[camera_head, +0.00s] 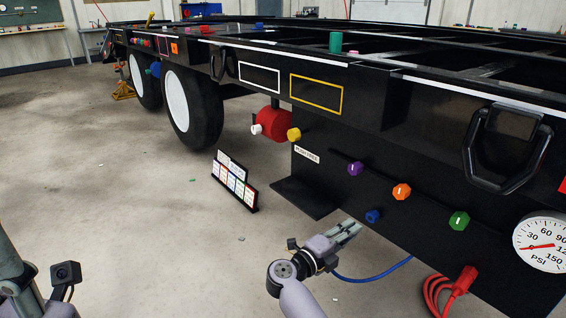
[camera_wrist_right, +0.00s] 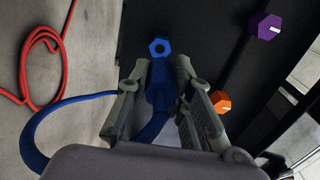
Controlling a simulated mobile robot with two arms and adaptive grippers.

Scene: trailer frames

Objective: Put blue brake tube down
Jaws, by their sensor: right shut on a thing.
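The blue brake tube (camera_head: 375,273) runs as a curved hose from behind my right gripper (camera_head: 350,228) towards the lower part of the trailer panel. In the right wrist view the tube (camera_wrist_right: 62,105) loops on the left and its blue end piece (camera_wrist_right: 160,88) lies between the fingers of my right gripper (camera_wrist_right: 163,68), which is shut on it. A blue hexagonal fitting (camera_wrist_right: 159,47) with a dark hole shows just beyond the fingertips; it also shows in the head view (camera_head: 372,216). I cannot tell whether the end piece touches it. My left gripper is out of view.
The black trailer panel (camera_head: 340,190) carries purple (camera_head: 355,168), orange (camera_head: 401,191) and green (camera_head: 459,220) knobs. A red hose (camera_head: 452,287) hangs at the lower right beside a pressure gauge (camera_head: 542,243). A card stand (camera_head: 234,181) is on the floor. Open floor lies left.

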